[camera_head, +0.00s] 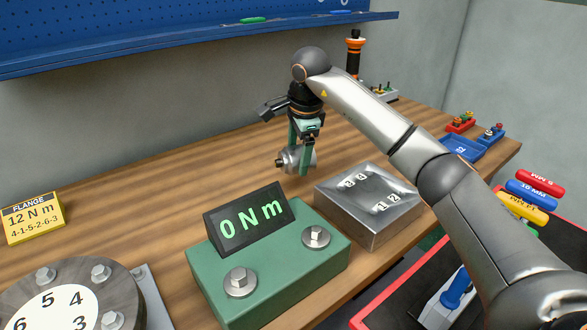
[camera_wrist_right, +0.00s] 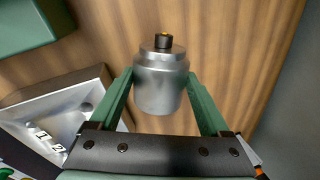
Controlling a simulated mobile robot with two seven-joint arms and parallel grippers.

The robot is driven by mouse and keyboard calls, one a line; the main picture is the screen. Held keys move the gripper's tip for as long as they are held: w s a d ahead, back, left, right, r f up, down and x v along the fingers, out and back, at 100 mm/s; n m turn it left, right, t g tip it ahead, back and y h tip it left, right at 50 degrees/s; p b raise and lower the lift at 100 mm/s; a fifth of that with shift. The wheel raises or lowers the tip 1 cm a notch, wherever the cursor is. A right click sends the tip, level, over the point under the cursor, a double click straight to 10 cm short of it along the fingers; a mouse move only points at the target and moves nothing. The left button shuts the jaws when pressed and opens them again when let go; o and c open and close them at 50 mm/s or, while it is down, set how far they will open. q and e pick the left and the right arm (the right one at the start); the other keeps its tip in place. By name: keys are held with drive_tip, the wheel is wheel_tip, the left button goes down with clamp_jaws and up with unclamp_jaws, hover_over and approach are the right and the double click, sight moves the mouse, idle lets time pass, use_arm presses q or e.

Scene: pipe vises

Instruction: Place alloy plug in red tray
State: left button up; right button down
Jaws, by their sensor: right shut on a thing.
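The alloy plug (camera_head: 284,160) is a silver, stepped cylinder with a small dark tip. It also shows in the right wrist view (camera_wrist_right: 160,85). My right gripper (camera_head: 298,160) is shut on it, with one green finger on each side. The plug lies roughly sideways in the head view and appears above the wooden bench, behind the green torque tester. A small red tray (camera_head: 461,122) stands at the far right of the bench, with small colored parts in it. The gripper is well to the left of this tray. My left gripper is not in view.
The green tester (camera_head: 270,255) reads 0 Nm. A metal block (camera_head: 350,220) stands right of it. A bolted flange (camera_head: 125,280) is at lower left. A red-edged drawer (camera_head: 362,318) holds tools.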

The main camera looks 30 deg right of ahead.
sight(293, 168)
drive_tip(key=shift+w+a+f, duration=0.2)
drive_tip(key=shift+w+f, duration=0.1)
drive_tip(key=shift+s+x, duration=0.2)
drive_tip(key=shift+x, duration=1.6)
drive_tip(key=shift+a+f, duration=0.1)
drive_tip(key=shift+a, duration=0.05)
drive_tip(key=shift+c, duration=1.4)
unclamp_jaws()
drive_tip(key=shift+f, duration=0.15)
drive_tip(key=shift+o, duration=1.4)
